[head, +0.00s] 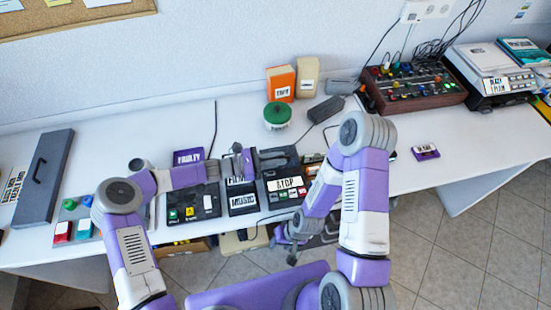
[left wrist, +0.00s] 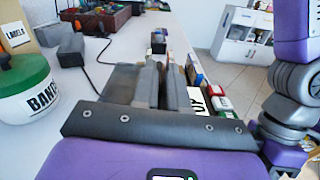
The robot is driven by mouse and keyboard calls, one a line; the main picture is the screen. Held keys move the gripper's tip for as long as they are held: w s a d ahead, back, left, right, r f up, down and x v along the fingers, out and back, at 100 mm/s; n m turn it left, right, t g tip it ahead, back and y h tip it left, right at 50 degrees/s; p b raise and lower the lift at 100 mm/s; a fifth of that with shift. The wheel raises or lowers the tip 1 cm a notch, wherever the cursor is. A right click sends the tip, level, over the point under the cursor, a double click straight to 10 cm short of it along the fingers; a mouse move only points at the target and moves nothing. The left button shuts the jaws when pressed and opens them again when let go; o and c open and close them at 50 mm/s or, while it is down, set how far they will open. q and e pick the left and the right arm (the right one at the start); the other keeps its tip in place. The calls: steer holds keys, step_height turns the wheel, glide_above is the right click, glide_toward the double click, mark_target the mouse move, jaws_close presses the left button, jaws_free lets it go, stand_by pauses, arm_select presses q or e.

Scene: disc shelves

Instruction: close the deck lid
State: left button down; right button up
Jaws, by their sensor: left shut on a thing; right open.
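A black deck (head: 272,199) with a STOP label stands on the white table near its front edge. Its dark lid (head: 287,152) appears raised at the back; a dark panel, likely this lid, shows in the left wrist view (left wrist: 118,82). My left gripper (head: 268,158) reaches over the deck from the left. It is shut on the lid's edge, as far as I can tell; its fingers (left wrist: 161,85) hide the contact. My right gripper (head: 290,241) is open, low in front of the table edge, apart from the deck.
A green-lidded tin (head: 278,114) and orange box (head: 281,82) stand behind the deck. Another black unit with coloured buttons (head: 194,208) is to the left, beside bins labelled FILM and MUSIC (head: 242,202). A purple cassette (head: 426,152) lies right, with free table around it.

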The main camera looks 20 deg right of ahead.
arm_select(q)
steer(key=c, duration=1.2)
jaws_free()
steer(key=shift+c, duration=0.2)
steer(key=shift+a, duration=0.1)
steer(key=a+p, duration=0.1)
steer(key=a, duration=0.6)
steer(key=shift+w+a, duration=0.25)
